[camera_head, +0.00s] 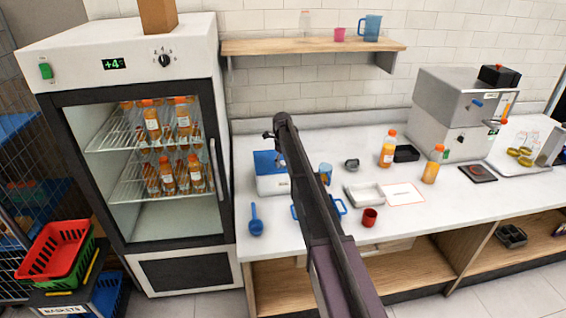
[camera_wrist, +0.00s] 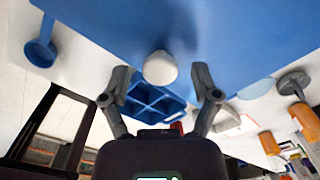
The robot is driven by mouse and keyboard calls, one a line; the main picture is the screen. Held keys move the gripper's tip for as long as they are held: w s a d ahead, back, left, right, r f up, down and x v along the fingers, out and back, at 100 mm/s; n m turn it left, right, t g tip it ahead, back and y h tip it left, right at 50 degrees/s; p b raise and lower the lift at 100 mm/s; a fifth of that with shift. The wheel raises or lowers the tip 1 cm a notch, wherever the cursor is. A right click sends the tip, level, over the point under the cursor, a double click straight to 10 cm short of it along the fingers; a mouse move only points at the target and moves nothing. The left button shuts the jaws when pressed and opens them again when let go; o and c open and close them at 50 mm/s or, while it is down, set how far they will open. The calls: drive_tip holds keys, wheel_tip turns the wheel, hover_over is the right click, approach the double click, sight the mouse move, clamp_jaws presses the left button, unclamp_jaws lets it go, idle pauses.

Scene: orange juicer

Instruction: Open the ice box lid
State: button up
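The ice box (camera_head: 273,186) is a white box with a blue lid (camera_head: 264,160), standing on the counter just right of the fridge. The lid lies shut on it, partly hidden behind my arm. In the wrist view the blue lid (camera_wrist: 110,30) fills the top, with a round white knob (camera_wrist: 160,68) on it. My gripper (camera_wrist: 162,71) is open, with one finger on each side of the knob and gaps visible on both sides. In the head view my gripper (camera_head: 268,135) is small and dark above the lid.
A blue scoop (camera_head: 256,222) lies in front of the ice box. A blue tray with compartments (camera_wrist: 155,102) is nearby, largely behind my arm in the head view. A red cup (camera_head: 370,217), white tray (camera_head: 364,195) and juice bottles (camera_head: 388,149) stand right. A shelf (camera_head: 315,46) hangs above.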

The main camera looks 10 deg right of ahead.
clamp_jaws()
drive_tip(key=shift+r, duration=0.15)
